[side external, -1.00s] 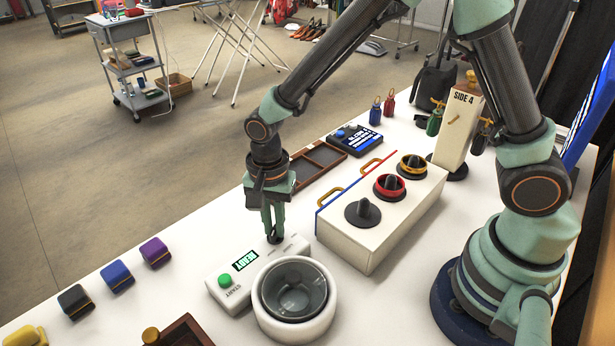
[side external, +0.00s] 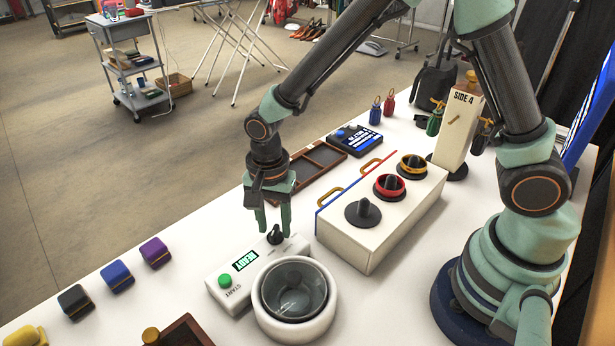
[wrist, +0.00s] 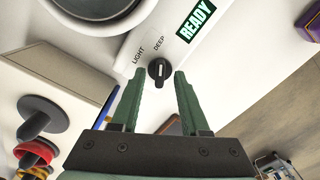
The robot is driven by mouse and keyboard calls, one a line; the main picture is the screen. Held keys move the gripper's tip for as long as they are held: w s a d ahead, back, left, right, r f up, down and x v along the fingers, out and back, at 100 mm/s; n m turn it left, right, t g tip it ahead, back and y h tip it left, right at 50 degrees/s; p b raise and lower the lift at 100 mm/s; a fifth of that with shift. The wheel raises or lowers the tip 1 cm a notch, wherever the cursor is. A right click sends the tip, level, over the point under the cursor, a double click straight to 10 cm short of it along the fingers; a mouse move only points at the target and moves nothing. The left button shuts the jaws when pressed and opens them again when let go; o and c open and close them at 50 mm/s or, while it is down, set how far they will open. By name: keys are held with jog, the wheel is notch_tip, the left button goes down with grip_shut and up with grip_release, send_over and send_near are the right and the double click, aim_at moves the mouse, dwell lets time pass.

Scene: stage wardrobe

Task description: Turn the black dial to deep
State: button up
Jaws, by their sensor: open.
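The black dial (side external: 276,236) is on the end of the white control box (side external: 236,262). In the wrist view the dial (wrist: 158,71) sits by the printed words LIGHT and DEEP, and its pale mark points up in the picture, roughly towards DEEP. My gripper (side external: 273,229) is open, with one finger on each side of the dial's top. The fingers look apart from the dial in the wrist view.
A green START button (side external: 225,281) and a lit READY display (side external: 246,260) are on the box. A white round pot (side external: 328,312) stands beside it. A white block with several dark knobs (side external: 345,242) is to the right.

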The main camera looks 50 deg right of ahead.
aim_at(276, 228)
notch_tip(276, 228, up, 12)
dwell(0.5)
jog(key=s+d+r+n+t, duration=0.2)
jog(key=s+d+r+n, duration=0.2)
jog(key=d+n, duration=0.2)
jog(key=s+d+r+n+t, duration=0.3)
jog(key=d+n, duration=0.3)
jog(key=d, duration=0.3)
jog(key=shift+s+d+r+t, duration=0.15)
jog(key=shift+s+r+t, duration=0.2)
jog(key=shift+r, duration=0.25)
jog(key=shift+c, duration=0.3)
